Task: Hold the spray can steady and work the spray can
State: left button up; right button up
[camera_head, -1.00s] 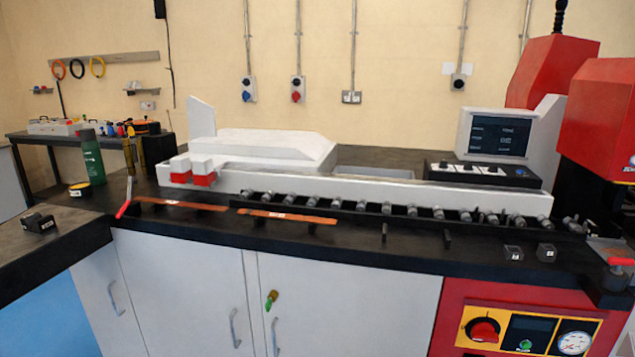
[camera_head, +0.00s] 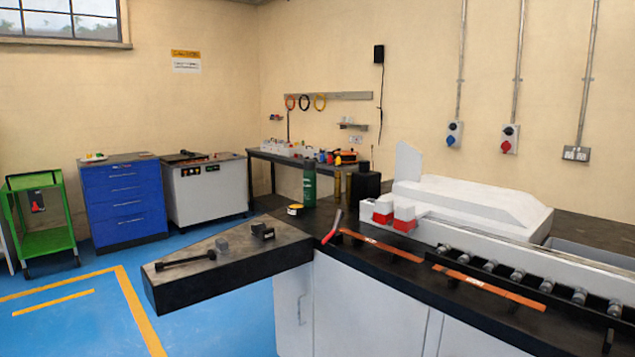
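A green upright cylinder (camera_head: 309,186) with a dark top stands at the back left of the black bench; it looks like the spray can, though its nozzle is too small to make out. A thin brass-coloured upright cylinder (camera_head: 337,188) stands just right of it. Nothing is touching the green cylinder. Neither of my grippers shows in the head view.
A dark side table (camera_head: 225,255) carries a black tool and small blocks. A yellow-topped tin (camera_head: 295,209), a red-handled lever (camera_head: 332,227) and copper bars (camera_head: 488,287) lie on the bench. A blue drawer cabinet (camera_head: 123,200) and green cart (camera_head: 42,225) stand left; blue floor is clear between.

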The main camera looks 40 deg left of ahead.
aim_at(308, 177)
jog(key=j+u, duration=0.35)
jog(key=u, duration=0.2)
jog(key=i+j+u, duration=0.15)
jog(key=j+u, duration=0.25)
jog(key=i+j+u, duration=0.35)
jog(key=j, duration=0.15)
jog(key=i+j+u, duration=0.2)
jog(key=j+u, duration=0.2)
jog(key=i+j+u, duration=0.6)
jog(key=i, duration=0.65)
jog(key=i+j+u, duration=0.2)
jog(key=i, duration=0.65)
jog(key=i+l+z, duration=0.1)
jog(key=i+z, duration=0.65)
jog(key=i+j+z, duration=0.15)
jog(key=i+z, duration=0.25)
jog(key=i+l+z, duration=0.15)
jog(key=z, duration=0.25)
jog(key=i+z, duration=0.3)
jog(key=z, duration=0.15)
jog(key=i+z, duration=0.25)
jog(key=z, duration=0.15)
jog(key=i+j+z, duration=0.1)
jog(key=z, duration=0.35)
jog(key=i+j+z, duration=0.25)
jog(key=z, duration=0.15)
jog(key=i+j+z, duration=0.25)
jog(key=z, duration=0.2)
